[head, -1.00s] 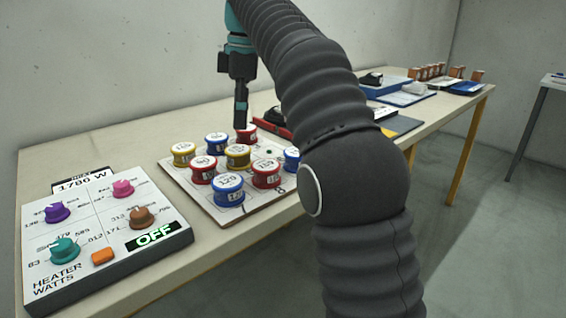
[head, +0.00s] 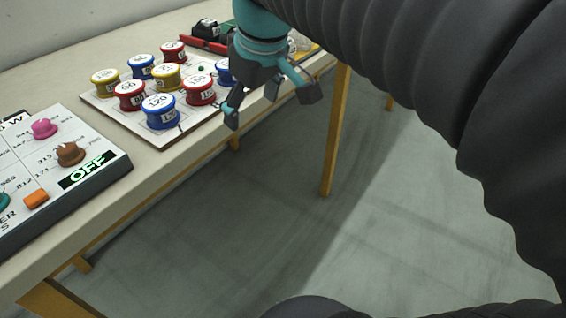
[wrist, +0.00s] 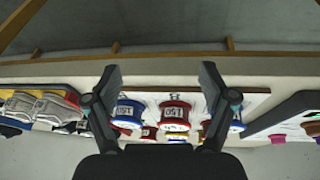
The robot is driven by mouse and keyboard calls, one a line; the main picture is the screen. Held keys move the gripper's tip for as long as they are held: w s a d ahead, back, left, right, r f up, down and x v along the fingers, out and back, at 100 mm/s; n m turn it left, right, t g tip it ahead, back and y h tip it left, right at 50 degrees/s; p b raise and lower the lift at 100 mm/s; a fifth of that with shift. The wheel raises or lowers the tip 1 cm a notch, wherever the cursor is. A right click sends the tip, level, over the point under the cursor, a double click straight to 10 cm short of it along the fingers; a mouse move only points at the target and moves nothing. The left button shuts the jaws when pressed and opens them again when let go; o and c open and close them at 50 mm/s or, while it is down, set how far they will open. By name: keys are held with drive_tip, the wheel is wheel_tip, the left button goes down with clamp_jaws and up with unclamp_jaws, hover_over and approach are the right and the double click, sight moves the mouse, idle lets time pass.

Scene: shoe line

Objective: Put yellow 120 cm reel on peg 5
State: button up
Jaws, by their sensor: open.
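Two yellow reels stand on the white peg board (head: 112,112): one at the left corner (head: 105,83) and one in the middle (head: 166,77). Their printed lengths are too small to read, so I cannot tell which is 120 cm. A small dark green spot (head: 200,69) shows on a bare part of the board; I cannot make out which place is peg 5. My gripper (head: 271,106) is open and empty, in front of the board's right side, near the table's front edge. In the wrist view its spread fingers (wrist: 160,88) frame a blue and a red reel.
Several red and blue reels share the board, including a blue one (head: 161,112) at the front and a red one (head: 200,90). A heater panel (head: 100,160) reading OFF stands at the left. A black object (head: 207,30) lies behind the board. Open floor is in front.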

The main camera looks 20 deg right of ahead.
drive_tip(key=s+d+f+m, duration=0.2)
drive_tip(key=s+f+m, duration=0.1)
drive_tip(key=s+f, duration=0.2)
drive_tip(key=s+d+f+m+t, duration=0.1)
drive_tip(key=s+f+m, duration=0.1)
drive_tip(key=s+f, duration=0.3)
wheel_tip(320, 180, down, 3)
drive_tip(key=shift+s+d+f+m+t+h, duration=0.15)
drive_tip(key=shift+s+d+m+t+h, duration=0.15)
drive_tip(key=shift+s+d+m+h, duration=0.1)
